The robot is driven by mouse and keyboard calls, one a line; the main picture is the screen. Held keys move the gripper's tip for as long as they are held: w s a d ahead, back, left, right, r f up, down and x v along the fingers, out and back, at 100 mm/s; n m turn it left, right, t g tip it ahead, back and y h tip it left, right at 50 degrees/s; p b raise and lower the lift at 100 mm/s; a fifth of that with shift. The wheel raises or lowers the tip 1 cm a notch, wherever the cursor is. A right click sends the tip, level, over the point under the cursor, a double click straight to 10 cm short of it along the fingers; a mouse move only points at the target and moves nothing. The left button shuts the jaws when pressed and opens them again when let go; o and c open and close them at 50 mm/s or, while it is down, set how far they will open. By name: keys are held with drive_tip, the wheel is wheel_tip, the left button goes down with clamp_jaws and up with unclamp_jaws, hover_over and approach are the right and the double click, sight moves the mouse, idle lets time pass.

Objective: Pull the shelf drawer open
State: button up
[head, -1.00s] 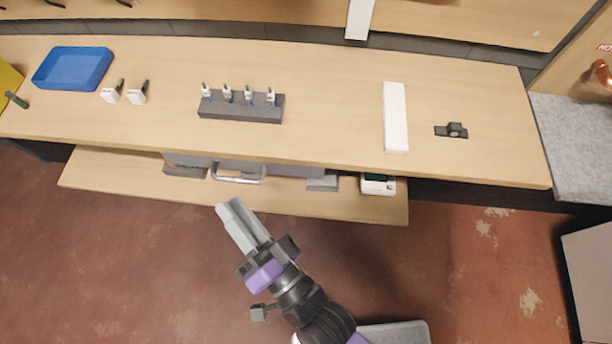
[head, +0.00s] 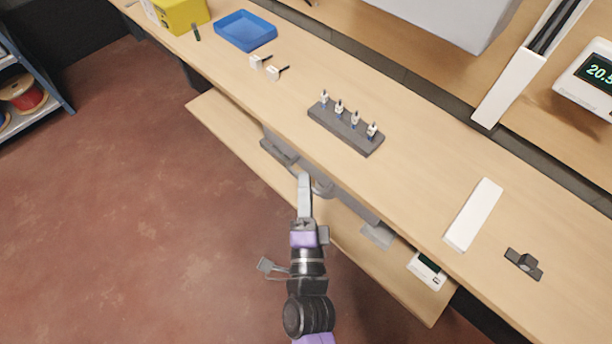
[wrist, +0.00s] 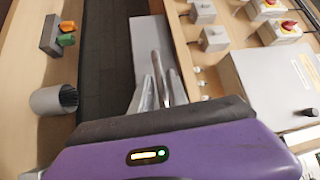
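The shelf drawer (head: 357,206) is a grey box on the lower shelf, partly hidden under the worktop. It appears shut. Its curved metal handle (head: 322,189) sticks out in front; in the wrist view the handle (wrist: 161,70) stands out from the grey drawer front (wrist: 146,40). My gripper (head: 304,178) is at the handle's left part in the head view. In the wrist view my gripper's fingers (wrist: 161,92) are a little apart, with the handle bar showing between or just beyond them. I cannot tell whether they touch it.
The worktop (head: 420,150) overhangs the drawer. On it are a grey rack (head: 345,128), a blue tray (head: 245,31) and a white block (head: 473,215). A white device (head: 427,270) sits on the lower shelf (head: 225,122). The floor (head: 130,200) at left is clear.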

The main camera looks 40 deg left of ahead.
drive_tip(key=shift+x, duration=0.8)
drive_tip(key=shift+c, duration=0.4)
clamp_jaws()
idle(0.6)
